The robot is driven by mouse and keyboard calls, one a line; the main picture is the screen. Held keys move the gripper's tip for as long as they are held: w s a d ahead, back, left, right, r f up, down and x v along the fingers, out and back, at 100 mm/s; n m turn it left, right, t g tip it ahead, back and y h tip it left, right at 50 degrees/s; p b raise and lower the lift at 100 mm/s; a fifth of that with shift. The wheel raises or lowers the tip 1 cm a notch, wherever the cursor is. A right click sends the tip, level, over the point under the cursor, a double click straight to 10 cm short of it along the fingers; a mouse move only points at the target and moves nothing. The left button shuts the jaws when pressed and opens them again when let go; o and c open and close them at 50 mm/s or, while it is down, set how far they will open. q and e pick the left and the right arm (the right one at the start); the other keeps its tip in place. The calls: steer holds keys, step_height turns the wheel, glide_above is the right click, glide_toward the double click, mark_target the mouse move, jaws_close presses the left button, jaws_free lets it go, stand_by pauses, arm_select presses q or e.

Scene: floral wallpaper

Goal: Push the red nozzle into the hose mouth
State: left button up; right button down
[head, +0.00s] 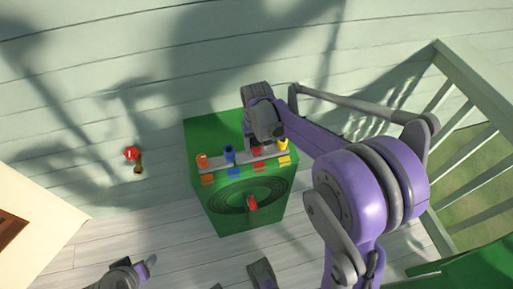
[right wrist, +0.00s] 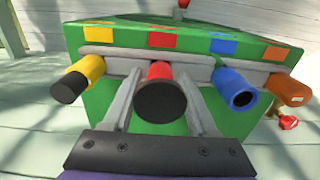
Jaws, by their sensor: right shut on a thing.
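The red nozzle (right wrist: 160,72), with a wide dark round end, sits between the two grey fingers of my right gripper (right wrist: 160,95) in the right wrist view. The gripper is shut on it. In the head view the red nozzle (head: 258,153) shows in the row on the grey rack, just below my right gripper (head: 248,143). A coiled dark green hose (head: 228,200) is on the front of the green box, with a red piece (head: 252,202) at its middle. I cannot make out the hose mouth. A grey and purple part at bottom left, probably my left gripper (head: 146,266), is partly cut off.
Yellow (right wrist: 80,78), blue (right wrist: 235,88) and orange (right wrist: 288,88) nozzles stand close beside the red one on the green box (head: 200,130). A red tap (head: 131,153) is on the plank wall to the left. A pale railing (head: 455,70) stands at right. Bare plank floor lies in front.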

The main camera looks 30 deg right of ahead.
arm_select(q)
steer(key=shift+r+p, duration=0.55)
steer(key=shift+r, duration=0.1)
arm_select(e)
steer(key=shift+r, duration=0.85)
steer(key=shift+r+p, duration=1.65)
steer(key=shift+r, duration=0.75)
arm_select(q)
steer(key=r, duration=0.3)
steer(key=shift+w+r, duration=0.2)
steer(key=shift+w, duration=0.05)
